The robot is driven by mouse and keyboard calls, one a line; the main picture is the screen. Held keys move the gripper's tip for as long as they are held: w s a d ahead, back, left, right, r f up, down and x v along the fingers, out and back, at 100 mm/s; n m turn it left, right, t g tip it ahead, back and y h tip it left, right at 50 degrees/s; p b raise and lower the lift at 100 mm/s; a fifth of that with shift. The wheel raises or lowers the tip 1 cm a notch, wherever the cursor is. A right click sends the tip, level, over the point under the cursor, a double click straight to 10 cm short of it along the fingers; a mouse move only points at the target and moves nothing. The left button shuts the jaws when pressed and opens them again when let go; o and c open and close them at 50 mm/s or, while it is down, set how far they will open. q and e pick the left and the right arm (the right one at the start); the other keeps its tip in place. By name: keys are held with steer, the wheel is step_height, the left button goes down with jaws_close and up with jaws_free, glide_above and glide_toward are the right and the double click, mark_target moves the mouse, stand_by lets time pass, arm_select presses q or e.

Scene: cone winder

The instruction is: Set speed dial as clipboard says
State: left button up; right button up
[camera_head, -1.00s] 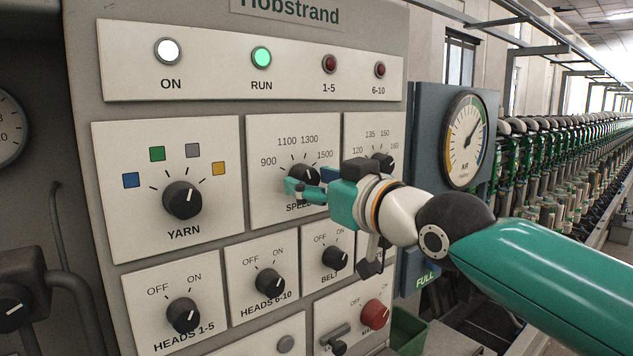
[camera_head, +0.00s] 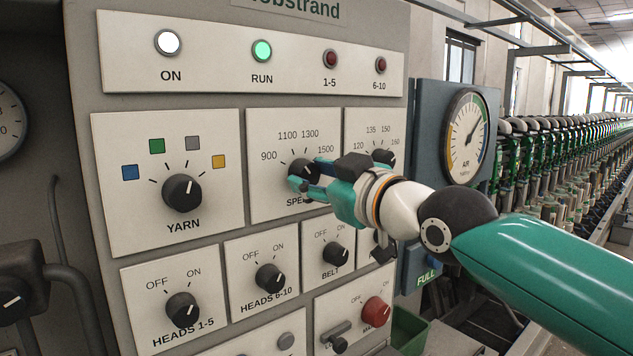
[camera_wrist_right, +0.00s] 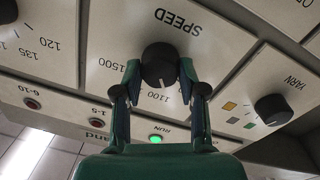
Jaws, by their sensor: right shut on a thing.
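The black SPEED dial (camera_head: 303,171) sits on a pale panel marked 900, 1100, 1300 and 1500. It also shows in the right wrist view (camera_wrist_right: 160,66), upside down there. My right gripper (camera_head: 312,178) is shut on the dial, with one finger on each side of it in the wrist view (camera_wrist_right: 160,80). The dial's white mark points to the number side, near 1100; a finger hides part of the scale, so I cannot tell the exact setting. No clipboard is in view. My left gripper is not in view.
The YARN dial (camera_head: 182,193) is to the left. A dial marked 120 to 160 (camera_head: 385,159) is close on the right, partly behind my wrist. The BELT switch (camera_head: 335,254) and red knob (camera_head: 376,311) are below. An air gauge (camera_head: 466,137) stands right.

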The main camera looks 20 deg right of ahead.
steer(key=shift+f+n+b, duration=0.1)
steer(key=shift+n+b, duration=0.7)
steer(key=shift+n, duration=1.5)
steer(key=o, duration=1.1)
steer(key=shift+a, duration=0.1)
steer(key=shift+o, duration=0.2)
steer(key=shift+s, duration=0.15)
steer(key=v, duration=1.1)
steer(key=shift+s+d, duration=0.25)
steer(key=shift+s, duration=0.05)
steer(key=shift+f, duration=0.1)
